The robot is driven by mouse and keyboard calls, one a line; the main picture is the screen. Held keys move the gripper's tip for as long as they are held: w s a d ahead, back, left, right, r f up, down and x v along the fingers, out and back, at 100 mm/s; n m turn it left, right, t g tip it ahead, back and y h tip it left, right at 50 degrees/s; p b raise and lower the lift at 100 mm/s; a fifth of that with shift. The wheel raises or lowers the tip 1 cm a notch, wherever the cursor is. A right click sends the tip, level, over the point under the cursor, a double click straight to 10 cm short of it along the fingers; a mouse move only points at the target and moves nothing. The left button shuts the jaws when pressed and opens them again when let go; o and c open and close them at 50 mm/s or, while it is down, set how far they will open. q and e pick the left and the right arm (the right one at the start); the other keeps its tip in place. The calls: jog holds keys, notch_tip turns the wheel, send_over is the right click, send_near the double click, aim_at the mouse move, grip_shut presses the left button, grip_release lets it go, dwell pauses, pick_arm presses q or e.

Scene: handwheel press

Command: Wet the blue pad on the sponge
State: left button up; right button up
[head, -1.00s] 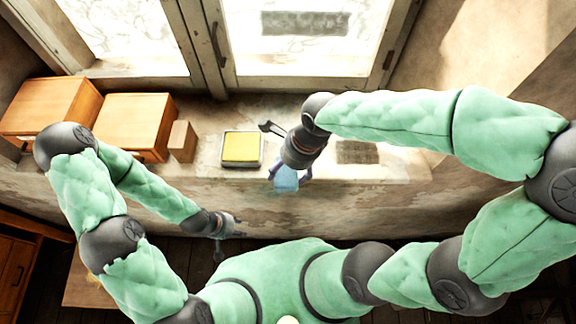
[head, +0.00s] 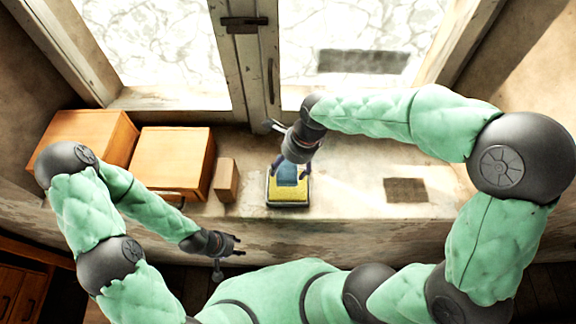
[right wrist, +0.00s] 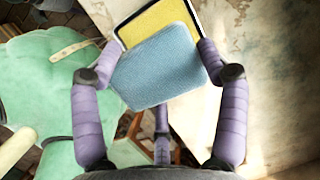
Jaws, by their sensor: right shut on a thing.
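The blue pad (head: 287,173) is held between the fingers of my right gripper (head: 288,172), which is shut on it. In the right wrist view the blue pad (right wrist: 157,68) spans between the two purple fingers of my right gripper (right wrist: 155,70). The yellow sponge (head: 288,193) lies in a dark-rimmed tray on the sill. The pad overlaps part of the sponge in both views; I cannot tell whether they touch. The sponge also shows behind the pad in the right wrist view (right wrist: 156,22). My left gripper (head: 238,246) is in front of the sill, its fingers apart and empty.
Two wooden boxes (head: 173,163) and a small wooden block (head: 226,180) stand on the sill left of the sponge. A dark flat patch (head: 405,190) lies on the sill at right. The window (head: 335,45) rises behind.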

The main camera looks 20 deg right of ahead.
aim_at(290, 175)
jog(key=shift+s+d+f+b, duration=0.15)
jog(key=shift+f+b, duration=0.3)
jog(key=shift+f, duration=0.2)
notch_tip(290, 175, down, 3)
jog(key=b, duration=0.2)
jog(key=shift+f+b, duration=0.2)
jog(key=shift+b, duration=0.15)
jog(key=shift+f+b, duration=0.35)
jog(key=shift+f, duration=0.15)
jog(key=shift+f+b, duration=0.3)
jog(key=shift+f, duration=0.1)
jog(key=shift+f, duration=0.15)
dwell(0.9)
jog(key=shift+r+p, duration=2.95)
jog(key=shift+r, duration=0.7)
jog(key=shift+f, duration=0.1)
